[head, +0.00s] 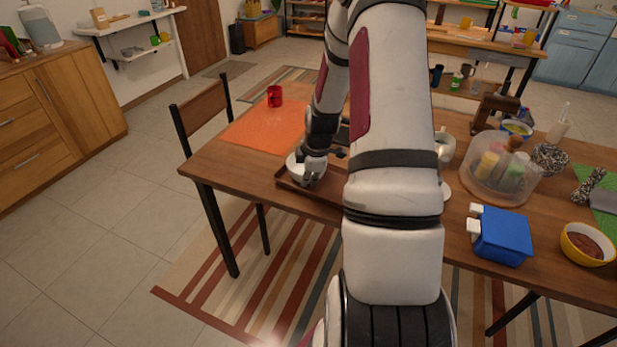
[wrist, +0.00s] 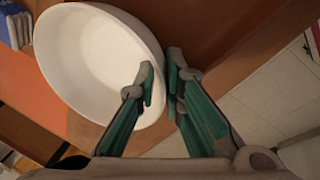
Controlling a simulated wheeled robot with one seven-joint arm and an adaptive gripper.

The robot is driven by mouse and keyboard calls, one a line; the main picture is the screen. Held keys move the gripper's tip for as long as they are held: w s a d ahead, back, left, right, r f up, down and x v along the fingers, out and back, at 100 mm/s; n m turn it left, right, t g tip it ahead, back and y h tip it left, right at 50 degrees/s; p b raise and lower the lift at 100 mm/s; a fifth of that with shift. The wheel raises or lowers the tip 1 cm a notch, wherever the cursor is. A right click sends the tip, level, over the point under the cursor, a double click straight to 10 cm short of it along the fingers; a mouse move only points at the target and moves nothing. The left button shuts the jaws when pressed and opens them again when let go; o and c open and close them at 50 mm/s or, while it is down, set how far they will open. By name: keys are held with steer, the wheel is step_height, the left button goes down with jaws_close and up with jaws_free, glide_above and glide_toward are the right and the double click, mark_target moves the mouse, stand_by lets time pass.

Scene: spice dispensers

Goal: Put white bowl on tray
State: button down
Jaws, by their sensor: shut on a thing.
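The white bowl (head: 294,165) is at the left end of the brown tray (head: 290,184) on the wooden table. In the wrist view the bowl (wrist: 85,50) is large and tilted, with its rim between my gripper's (wrist: 160,88) two green-sided fingers. My gripper (head: 313,178) is shut on the bowl's rim. The tray (wrist: 205,45) shows as a brown surface beside the bowl in the wrist view. My arm hides much of the tray in the head view. I cannot tell whether the bowl touches the tray.
An orange mat (head: 262,129) with a red mug (head: 274,96) lies behind the bowl. To the right are a clear container of spice dispensers (head: 490,170), a blue box (head: 503,236) and a yellow bowl (head: 587,244). A chair (head: 203,112) stands at the table's left.

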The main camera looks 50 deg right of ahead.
steer(key=shift+f, duration=0.5)
steer(key=c, duration=1.6)
jaws_free()
steer(key=v, duration=1.2)
